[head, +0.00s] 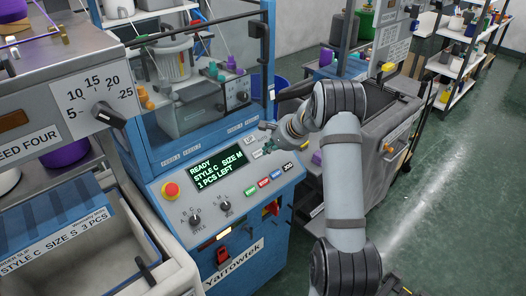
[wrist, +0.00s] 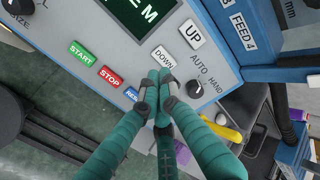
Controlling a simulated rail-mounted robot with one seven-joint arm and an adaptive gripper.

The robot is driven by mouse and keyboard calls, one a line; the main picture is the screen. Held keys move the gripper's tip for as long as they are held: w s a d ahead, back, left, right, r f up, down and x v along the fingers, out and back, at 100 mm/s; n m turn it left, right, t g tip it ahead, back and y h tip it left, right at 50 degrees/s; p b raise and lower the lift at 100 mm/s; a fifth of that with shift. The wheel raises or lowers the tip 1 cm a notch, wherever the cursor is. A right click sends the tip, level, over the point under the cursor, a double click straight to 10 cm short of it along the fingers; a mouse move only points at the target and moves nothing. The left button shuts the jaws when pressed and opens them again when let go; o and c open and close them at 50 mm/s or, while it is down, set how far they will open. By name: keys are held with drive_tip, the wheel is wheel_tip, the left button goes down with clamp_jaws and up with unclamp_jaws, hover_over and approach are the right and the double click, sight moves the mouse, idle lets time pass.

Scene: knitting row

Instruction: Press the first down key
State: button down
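The white DOWN key (wrist: 164,54) is on the grey control panel (wrist: 195,75) of the blue knitting machine. My gripper (wrist: 159,76) is shut and empty, its teal fingertips together. In the wrist view the tips are just below the DOWN lettering and overlap the key's lower part; I cannot tell if they touch it. In the head view my gripper (head: 264,150) is over the panel's right side, beside the screen (head: 218,164), which reads READY, STYLE C, SIZE M, 1 PCS LEFT.
The white UP key (wrist: 191,34) is beside the DOWN key. Green START (wrist: 81,54), red STOP (wrist: 111,76) and a blue key (wrist: 132,94) lie on the other side. An AUTO/HAND knob (wrist: 195,88) is close by. A red emergency button (head: 171,189) is on the panel's left.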

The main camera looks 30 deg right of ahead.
sight(259, 156)
drive_tip(key=shift+p+x, duration=0.65)
drive_tip(key=shift+x, duration=1.6)
drive_tip(key=shift+b+x, duration=0.85)
drive_tip(key=shift+b, duration=0.35)
drive_tip(key=shift+s+a+r, duration=0.1)
drive_tip(key=shift+s, duration=0.1)
drive_tip(key=b+v, duration=0.2)
drive_tip(key=v, duration=1.2)
drive_tip(key=shift+d, duration=0.25)
